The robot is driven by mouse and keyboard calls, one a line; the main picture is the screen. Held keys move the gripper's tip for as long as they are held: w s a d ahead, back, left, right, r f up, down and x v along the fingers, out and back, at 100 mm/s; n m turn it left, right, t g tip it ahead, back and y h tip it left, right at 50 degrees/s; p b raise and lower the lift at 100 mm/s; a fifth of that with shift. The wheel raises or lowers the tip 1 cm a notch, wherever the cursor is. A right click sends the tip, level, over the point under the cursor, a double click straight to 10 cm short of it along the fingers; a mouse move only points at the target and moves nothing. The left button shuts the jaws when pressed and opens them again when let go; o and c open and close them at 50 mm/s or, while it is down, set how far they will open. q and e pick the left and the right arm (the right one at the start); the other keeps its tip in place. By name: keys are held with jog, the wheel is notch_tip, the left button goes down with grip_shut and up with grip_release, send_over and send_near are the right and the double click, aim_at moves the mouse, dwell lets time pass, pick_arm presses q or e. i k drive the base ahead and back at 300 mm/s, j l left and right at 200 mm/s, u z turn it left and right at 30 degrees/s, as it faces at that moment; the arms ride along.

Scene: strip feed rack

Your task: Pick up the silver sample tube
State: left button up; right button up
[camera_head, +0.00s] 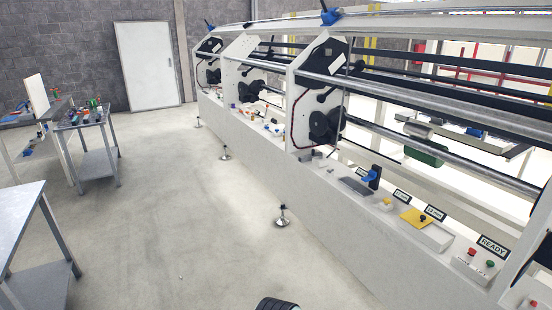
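I cannot make out the silver sample tube for certain. A short silver-grey cylinder (418,129) shows between the long bars of the rack at the right, above a green cylinder (425,153); I cannot tell whether it is the tube. Small items, too small to name, lie on the rack's ledge near the black plate with rollers. Neither of my grippers can be made out. A dark ribbed part shows at the bottom edge and may be mine.
A long white strip feed rack (345,235) runs along the right. Its ledge carries a yellow pad (411,216), a white tray (436,237) and a READY sign (492,246). Grey tables (98,163) stand at the left. The floor (185,235) between is mostly clear; rack feet protrude.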

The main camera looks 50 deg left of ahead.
aim_at(306, 158)
jog(key=i+j+u, duration=0.2)
jog(key=u, duration=0.25)
jog(key=i+u, duration=0.65)
jog(key=u, duration=0.3)
jog(key=i+l, duration=0.1)
jog(key=i, duration=0.3)
jog(key=i+l+u, duration=0.15)
jog(key=i, duration=0.2)
jog(key=i+l, duration=0.15)
jog(key=i, duration=0.25)
